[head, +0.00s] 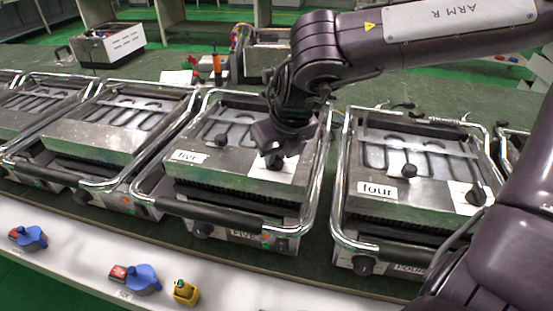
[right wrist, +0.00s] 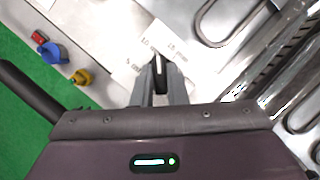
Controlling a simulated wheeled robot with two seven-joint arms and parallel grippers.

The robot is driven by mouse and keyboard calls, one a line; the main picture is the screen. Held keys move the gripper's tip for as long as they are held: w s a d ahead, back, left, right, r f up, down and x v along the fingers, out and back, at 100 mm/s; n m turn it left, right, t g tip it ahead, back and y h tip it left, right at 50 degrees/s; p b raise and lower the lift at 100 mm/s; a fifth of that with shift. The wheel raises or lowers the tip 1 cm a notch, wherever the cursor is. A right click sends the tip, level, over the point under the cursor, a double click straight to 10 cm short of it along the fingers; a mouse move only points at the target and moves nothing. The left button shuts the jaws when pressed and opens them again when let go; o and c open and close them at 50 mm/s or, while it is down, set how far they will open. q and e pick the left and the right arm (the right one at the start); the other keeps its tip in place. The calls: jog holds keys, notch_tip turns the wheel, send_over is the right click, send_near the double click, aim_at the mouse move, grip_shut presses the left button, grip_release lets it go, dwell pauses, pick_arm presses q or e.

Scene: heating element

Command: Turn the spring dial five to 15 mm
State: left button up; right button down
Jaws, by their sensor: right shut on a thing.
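The unit labelled "five" (head: 190,155) stands in the middle of the bench in the head view, with a metal top and a round black knob (head: 221,140) at its centre. Its spring dial (head: 273,161) is a black knob at the right of the top, on a white scale label (head: 280,170). My right gripper (head: 277,150) reaches down onto this dial. In the right wrist view the fingers (right wrist: 160,85) are shut on the dark dial (right wrist: 159,68), which shows as a narrow edge between them. My left gripper is not in view.
The unit labelled "four" (head: 378,189) stands to the right with its own dial (head: 475,195). More units stand to the left. Chrome handle bars (head: 322,170) flank unit five.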

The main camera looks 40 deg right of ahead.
jog(key=m+h+b, duration=0.1)
jog(key=m, duration=0.2)
jog(key=m+h+b, duration=0.1)
jog(key=m+b, duration=0.1)
jog(key=m, duration=0.1)
jog(key=shift+w+a+g, duration=0.1)
jog(key=shift+a+g, duration=0.05)
jog(key=shift+g, duration=0.25)
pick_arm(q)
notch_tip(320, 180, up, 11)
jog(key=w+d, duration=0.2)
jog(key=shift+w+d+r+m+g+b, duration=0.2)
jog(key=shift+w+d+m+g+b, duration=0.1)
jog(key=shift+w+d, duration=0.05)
pick_arm(e)
jog(key=shift+m+g+h, duration=0.4)
jog(key=shift+m+h, duration=0.1)
jog(key=shift+m, duration=1)
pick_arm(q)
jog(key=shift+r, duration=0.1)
pick_arm(e)
jog(key=shift+r, duration=0.1)
jog(key=c, duration=1.4)
grip_release()
jog(key=shift+c, duration=0.2)
